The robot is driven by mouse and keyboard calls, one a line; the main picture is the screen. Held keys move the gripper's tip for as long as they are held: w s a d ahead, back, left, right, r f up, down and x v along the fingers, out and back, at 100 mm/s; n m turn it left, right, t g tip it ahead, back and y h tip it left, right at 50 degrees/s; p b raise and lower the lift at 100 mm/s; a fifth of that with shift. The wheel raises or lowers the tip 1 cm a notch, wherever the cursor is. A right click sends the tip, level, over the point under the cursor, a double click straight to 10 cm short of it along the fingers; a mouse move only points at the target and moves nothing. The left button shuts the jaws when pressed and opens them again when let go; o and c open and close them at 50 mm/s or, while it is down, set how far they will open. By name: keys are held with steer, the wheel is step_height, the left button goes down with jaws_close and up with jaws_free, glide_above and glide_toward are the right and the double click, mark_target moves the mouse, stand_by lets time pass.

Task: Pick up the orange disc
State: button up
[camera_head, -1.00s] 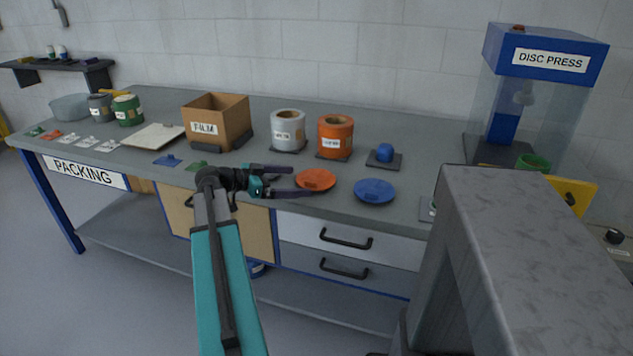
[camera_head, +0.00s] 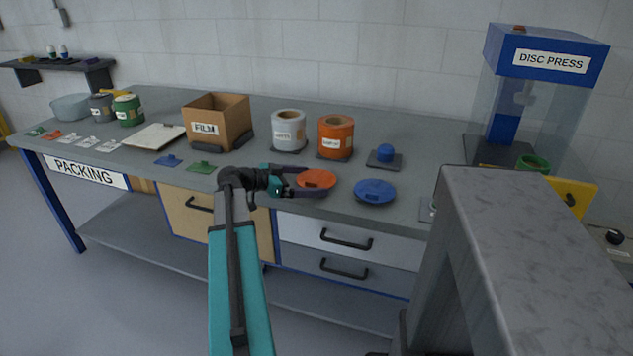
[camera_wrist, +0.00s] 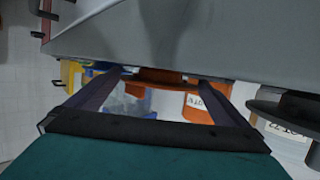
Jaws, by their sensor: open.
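The orange disc (camera_head: 317,179) lies near the front edge of the grey bench, left of a blue disc (camera_head: 375,191). My gripper (camera_head: 308,182) is open at the bench's front edge, with its fingers pointing right and reaching on either side of the orange disc. In the wrist view the two dark fingers (camera_wrist: 150,92) are spread wide, and an orange shape, likely the disc (camera_wrist: 160,77), shows between their tips. Whether the fingers touch the disc cannot be told.
Behind stand an orange film roll (camera_head: 336,137), a grey roll (camera_head: 289,131) and a cardboard FILM box (camera_head: 217,122). A blue-knobbed piece (camera_head: 385,156) sits behind the blue disc. The disc press (camera_head: 540,90) stands at the right.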

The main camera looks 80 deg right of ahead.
mark_target(311, 180)
steer(key=shift+s+d+f, duration=0.15)
steer(key=shift+s+d, duration=0.1)
steer(key=shift+s, duration=0.15)
steer(key=c, duration=0.7)
steer(key=shift+r, duration=5.05)
